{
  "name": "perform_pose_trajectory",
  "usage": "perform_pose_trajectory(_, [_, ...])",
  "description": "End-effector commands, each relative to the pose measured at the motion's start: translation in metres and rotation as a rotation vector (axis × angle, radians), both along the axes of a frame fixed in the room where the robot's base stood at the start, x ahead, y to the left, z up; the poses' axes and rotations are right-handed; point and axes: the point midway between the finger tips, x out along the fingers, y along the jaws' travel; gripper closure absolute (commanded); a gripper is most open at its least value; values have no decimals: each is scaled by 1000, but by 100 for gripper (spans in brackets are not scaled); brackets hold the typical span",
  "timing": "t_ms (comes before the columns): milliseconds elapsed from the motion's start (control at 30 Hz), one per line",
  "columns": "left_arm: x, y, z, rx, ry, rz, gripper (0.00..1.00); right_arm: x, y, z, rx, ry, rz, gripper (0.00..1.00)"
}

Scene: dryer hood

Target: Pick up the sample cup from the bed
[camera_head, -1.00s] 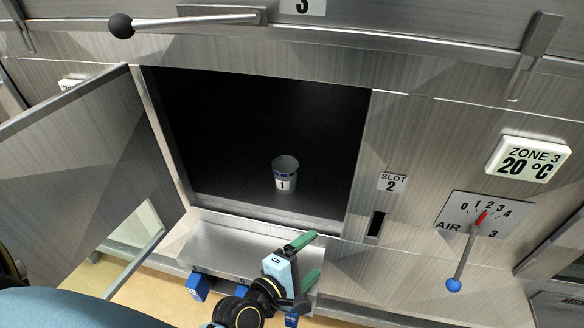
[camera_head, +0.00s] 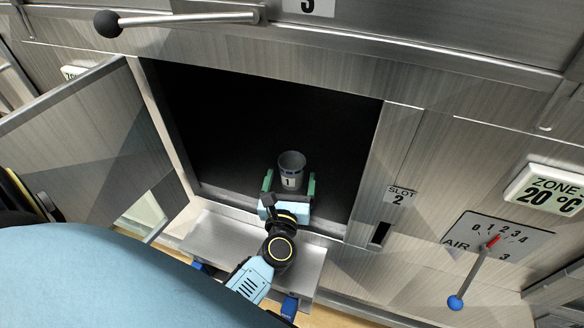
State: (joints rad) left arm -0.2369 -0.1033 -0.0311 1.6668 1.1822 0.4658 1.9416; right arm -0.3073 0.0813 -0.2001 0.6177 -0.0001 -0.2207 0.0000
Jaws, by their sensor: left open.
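My left gripper (camera_head: 289,181) reaches into the opening from the front. Its two green fingers are spread wide, one on each side of the cup's lower part. I cannot tell whether either finger touches the cup. The pale blue palm is just in front of the cup. My right gripper is not in view.
An open door (camera_head: 95,150) hangs at the left of the compartment. A metal shelf (camera_head: 215,238) juts out below the opening. At the right are the "SLOT 2" label (camera_head: 399,195), the air lever (camera_head: 472,278) and the zone display (camera_head: 548,190). A black-knobbed handle (camera_head: 180,20) is above.

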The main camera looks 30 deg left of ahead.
Motion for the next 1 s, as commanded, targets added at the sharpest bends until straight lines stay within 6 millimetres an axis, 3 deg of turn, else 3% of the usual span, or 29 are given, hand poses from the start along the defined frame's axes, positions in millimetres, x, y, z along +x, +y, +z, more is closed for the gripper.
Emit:
perform_pose_trajectory(500, [50, 24, 4, 2, 0, -1, 16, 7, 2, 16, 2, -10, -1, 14])
perform_pose_trajectory(767, [52, 26, 3, 2, 1, -1, 16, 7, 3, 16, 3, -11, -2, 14])
perform_pose_trajectory(1000, [52, 25, 3, 2, 1, -1, 45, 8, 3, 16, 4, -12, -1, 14])
